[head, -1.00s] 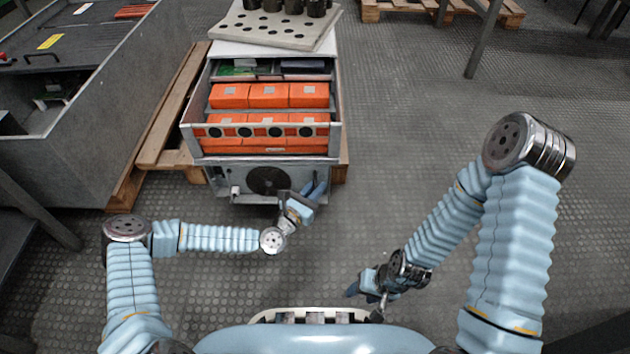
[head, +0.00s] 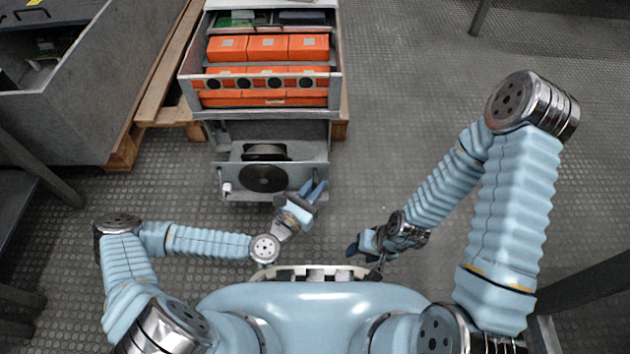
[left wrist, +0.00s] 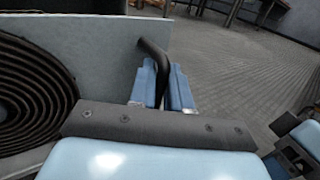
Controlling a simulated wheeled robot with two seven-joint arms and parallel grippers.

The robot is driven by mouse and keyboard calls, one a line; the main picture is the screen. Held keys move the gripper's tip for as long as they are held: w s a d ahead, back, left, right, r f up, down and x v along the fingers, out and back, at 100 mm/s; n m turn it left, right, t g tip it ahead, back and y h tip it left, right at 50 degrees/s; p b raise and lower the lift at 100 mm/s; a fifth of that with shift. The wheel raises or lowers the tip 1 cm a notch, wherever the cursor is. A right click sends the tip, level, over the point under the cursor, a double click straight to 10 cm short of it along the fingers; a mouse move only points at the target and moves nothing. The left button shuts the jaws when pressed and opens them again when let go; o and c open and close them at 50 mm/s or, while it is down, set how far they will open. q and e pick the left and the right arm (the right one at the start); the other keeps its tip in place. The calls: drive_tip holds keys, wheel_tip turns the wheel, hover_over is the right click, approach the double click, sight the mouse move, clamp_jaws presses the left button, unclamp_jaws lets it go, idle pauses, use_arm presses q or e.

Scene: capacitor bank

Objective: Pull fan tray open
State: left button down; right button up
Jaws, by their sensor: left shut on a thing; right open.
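The fan tray (head: 235,186) is the low drawer of the cabinet, a grey front panel with a round dark fan grille (head: 262,178). It stands pulled out toward me, with part of its inside showing behind the panel. My left gripper (head: 314,190) is at the panel's right end. In the left wrist view its blue fingers (left wrist: 163,88) are shut on a black bent handle (left wrist: 153,52) that joins the panel's edge. The fan grille (left wrist: 30,90) fills the left of that view. My right gripper (head: 358,247) is open and empty, low over the floor, apart from the tray.
Above the tray, the cabinet holds an open drawer of orange capacitor blocks (head: 268,48). A wooden pallet (head: 163,100) and a large grey bin (head: 75,125) stand on the left. The floor (head: 410,120) on the right is clear.

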use_arm(q)
drive_tip(key=shift+s, duration=0.3)
use_arm(e)
drive_tip(key=shift+s, duration=0.15)
use_arm(q)
drive_tip(key=c, duration=1.3)
unclamp_jaws()
